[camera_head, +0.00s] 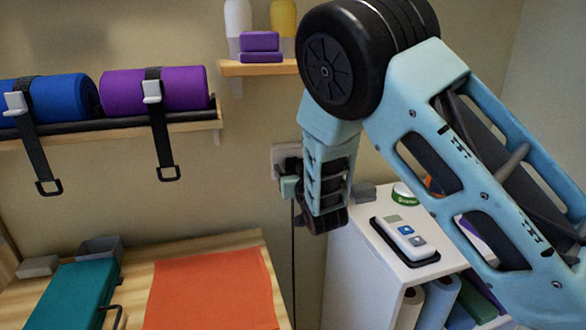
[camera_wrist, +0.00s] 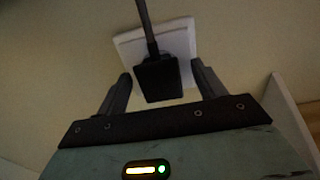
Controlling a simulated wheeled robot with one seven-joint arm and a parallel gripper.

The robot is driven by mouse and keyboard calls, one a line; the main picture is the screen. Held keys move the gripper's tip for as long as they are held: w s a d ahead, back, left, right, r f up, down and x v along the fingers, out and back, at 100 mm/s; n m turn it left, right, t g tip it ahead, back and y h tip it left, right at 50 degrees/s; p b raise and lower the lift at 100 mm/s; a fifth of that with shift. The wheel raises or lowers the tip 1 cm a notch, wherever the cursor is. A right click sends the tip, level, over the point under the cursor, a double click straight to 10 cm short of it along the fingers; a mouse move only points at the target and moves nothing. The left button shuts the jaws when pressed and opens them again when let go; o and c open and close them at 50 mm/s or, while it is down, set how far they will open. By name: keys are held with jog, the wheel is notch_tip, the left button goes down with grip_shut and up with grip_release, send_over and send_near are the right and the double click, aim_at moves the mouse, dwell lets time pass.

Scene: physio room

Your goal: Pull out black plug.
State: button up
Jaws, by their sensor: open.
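The black plug (camera_wrist: 159,78) sits in a white wall socket (camera_wrist: 182,38), and its black cord runs from it toward the top of the wrist view. In the head view the socket plate (camera_head: 281,158) shows on the wall, and the plug is mostly hidden by my gripper. My gripper (camera_wrist: 163,88) is open, with one finger on each side of the plug. A gap shows between the plug and each finger in the wrist view. In the head view my gripper (camera_head: 291,177) is at the wall by the socket.
A white shelf unit (camera_head: 357,275) stands below right, with a device (camera_head: 405,236) in a black tray on top. A wooden table (camera_head: 215,243) holds an orange cloth (camera_head: 212,290) and a teal case (camera_head: 80,293). Wall shelves (camera_head: 258,68) are at upper left. A cord (camera_head: 293,265) hangs below the socket.

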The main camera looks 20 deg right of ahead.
dwell(0.9)
jog(key=c, duration=1.4)
jog(key=s+b, duration=0.1)
jog(key=s, duration=0.5)
dwell(0.4)
